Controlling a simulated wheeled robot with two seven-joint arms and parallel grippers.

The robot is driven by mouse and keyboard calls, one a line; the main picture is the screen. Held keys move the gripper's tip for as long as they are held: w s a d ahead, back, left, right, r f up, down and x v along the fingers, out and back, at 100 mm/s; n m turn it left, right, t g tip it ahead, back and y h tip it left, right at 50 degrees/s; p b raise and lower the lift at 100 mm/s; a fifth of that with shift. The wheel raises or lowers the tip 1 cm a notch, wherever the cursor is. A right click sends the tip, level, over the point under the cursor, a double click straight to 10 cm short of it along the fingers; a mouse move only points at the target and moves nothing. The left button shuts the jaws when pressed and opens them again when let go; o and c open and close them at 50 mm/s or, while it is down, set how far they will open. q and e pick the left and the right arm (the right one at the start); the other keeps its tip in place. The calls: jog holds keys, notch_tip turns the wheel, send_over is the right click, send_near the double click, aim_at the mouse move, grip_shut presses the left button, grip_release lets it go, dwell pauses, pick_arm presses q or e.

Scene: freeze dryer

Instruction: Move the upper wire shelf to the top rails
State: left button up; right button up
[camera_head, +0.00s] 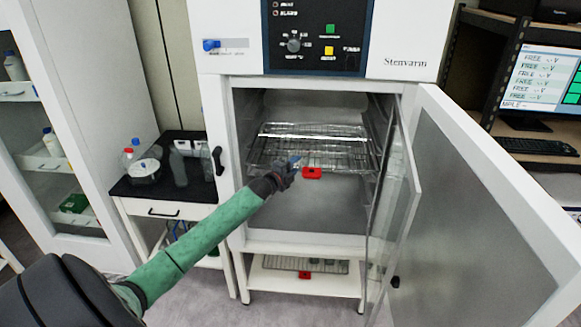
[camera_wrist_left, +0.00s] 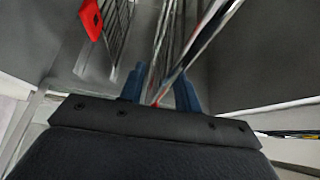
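In the head view, the upper wire shelf (camera_head: 315,131) lies roughly level inside the open chamber. Below it is a second wire shelf (camera_head: 340,164) with a red tag (camera_head: 312,173) on its front. My left gripper (camera_head: 294,162) is at the front of these shelves, left of the red tag. In the left wrist view, its two blue fingers (camera_wrist_left: 160,90) stand apart, with wires of one shelf (camera_wrist_left: 178,50) running between them. The tagged shelf (camera_wrist_left: 118,35) is off to the left there. Whether the fingers touch the wires is unclear. My right gripper is not in view.
The glass inner door (camera_head: 397,195) and white outer door (camera_head: 490,190) stand open on the right. A lower rack (camera_head: 300,290) with another tagged wire shelf is under the chamber. A black-topped side table (camera_head: 165,185) with bottles stands on the left.

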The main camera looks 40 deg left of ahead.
pick_arm(q)
jog(key=shift+w, duration=0.2)
grip_shut()
jog(key=shift+r, duration=0.1)
jog(key=shift+r+p, duration=0.6)
jog(key=shift+r, duration=0.35)
dwell(0.4)
